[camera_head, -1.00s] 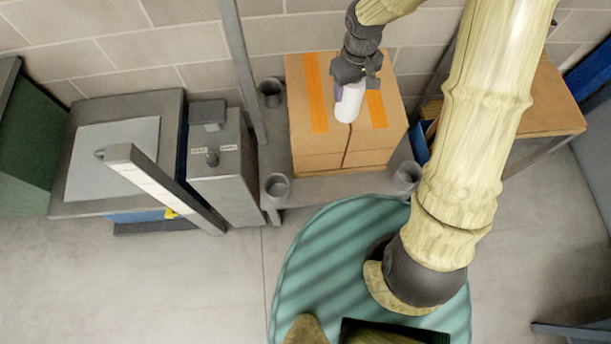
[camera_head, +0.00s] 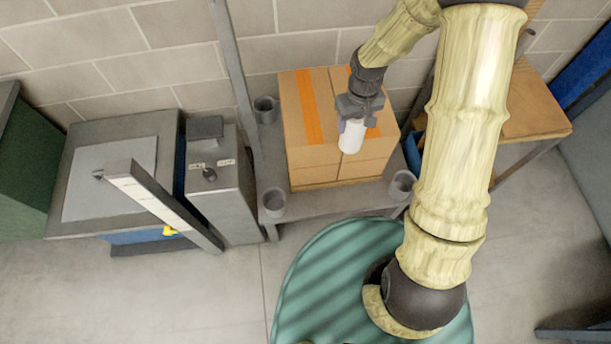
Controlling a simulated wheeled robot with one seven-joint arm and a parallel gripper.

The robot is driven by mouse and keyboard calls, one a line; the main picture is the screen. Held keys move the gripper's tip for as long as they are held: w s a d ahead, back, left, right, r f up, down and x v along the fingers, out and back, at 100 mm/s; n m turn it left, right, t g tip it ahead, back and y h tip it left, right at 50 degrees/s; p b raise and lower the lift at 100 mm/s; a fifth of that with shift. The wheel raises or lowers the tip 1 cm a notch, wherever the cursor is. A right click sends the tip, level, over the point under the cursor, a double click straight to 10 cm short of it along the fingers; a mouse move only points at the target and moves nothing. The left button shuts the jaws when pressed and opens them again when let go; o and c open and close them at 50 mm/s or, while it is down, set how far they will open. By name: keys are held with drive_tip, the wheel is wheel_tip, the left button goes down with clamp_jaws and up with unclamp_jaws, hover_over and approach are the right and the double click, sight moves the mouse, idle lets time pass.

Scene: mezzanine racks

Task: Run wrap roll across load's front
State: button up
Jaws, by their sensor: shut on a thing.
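The load is a set of brown cardboard boxes (camera_head: 312,155) with orange tape strips on top, standing on a grey platform (camera_head: 330,199) against the wall. My gripper (camera_head: 354,118) is shut on the white wrap roll (camera_head: 352,137). The roll hangs down below the gripper, over the front right part of the load in the picture. Whether it touches the boxes, I cannot tell. The fingertips are partly hidden by the wrist and the roll.
Grey cups (camera_head: 273,203) stand at the platform's corners. A grey machine (camera_head: 217,183) and a slanted bar (camera_head: 160,205) are at left. A wooden-topped table (camera_head: 532,108) stands at right.

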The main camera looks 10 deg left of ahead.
drive_tip(key=w+d+f+m, duration=0.1)
drive_tip(key=d+f+m, duration=0.4)
drive_tip(key=d+f, duration=0.4)
wheel_tip(320, 180, down, 3)
drive_tip(key=shift+w+d+m, duration=0.3)
drive_tip(key=shift+d, duration=0.1)
